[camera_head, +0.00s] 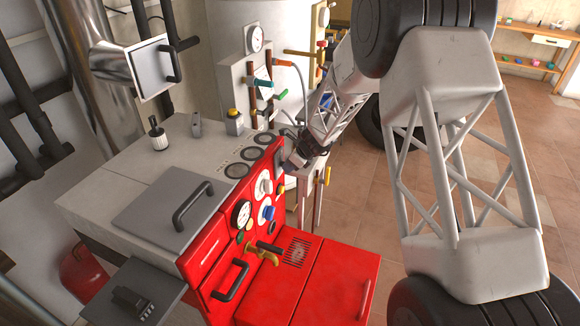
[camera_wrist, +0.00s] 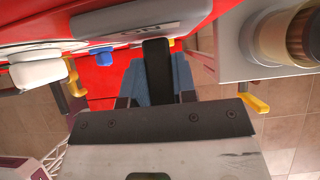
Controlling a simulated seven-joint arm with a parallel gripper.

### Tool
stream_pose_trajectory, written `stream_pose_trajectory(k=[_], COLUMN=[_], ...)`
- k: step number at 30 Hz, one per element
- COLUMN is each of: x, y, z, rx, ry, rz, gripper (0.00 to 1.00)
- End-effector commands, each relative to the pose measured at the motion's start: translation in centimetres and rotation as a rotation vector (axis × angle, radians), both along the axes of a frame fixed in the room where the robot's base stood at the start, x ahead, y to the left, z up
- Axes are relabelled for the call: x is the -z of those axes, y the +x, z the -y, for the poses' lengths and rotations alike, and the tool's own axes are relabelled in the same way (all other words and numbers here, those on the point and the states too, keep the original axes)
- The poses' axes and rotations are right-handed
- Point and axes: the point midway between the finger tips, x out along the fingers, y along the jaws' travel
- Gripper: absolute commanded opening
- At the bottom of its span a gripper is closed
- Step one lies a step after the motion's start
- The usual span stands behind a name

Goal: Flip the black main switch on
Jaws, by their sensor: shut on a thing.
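The black main switch (camera_wrist: 157,72) is a narrow upright black handle in the wrist view, standing against the red front panel (camera_wrist: 120,62). My gripper (camera_wrist: 158,88) has its blue-grey fingers on both sides of the handle and is shut on it. In the head view my gripper (camera_head: 290,163) is at the upper right edge of the red boiler front (camera_head: 215,240). There the gripper and arm largely hide the switch, so its on or off position cannot be told.
White and blue knobs (camera_head: 266,212) and a round gauge (camera_head: 241,213) are on the red panel, left of my gripper. A yellow-handled valve (camera_wrist: 253,103) and a grey box edge (camera_wrist: 235,60) are close on the right in the wrist view. Open tiled floor (camera_head: 350,200) lies to the right.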

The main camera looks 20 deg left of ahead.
Motion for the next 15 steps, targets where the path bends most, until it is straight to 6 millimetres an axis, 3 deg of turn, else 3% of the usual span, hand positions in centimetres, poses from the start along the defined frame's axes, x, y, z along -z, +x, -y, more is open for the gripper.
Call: stream_pose_trajectory(k=[15], x=[-0.92], y=[0.02], z=[-0.44], rx=[-0.002], ry=[-0.232], rz=[0.002], gripper=[0.02])
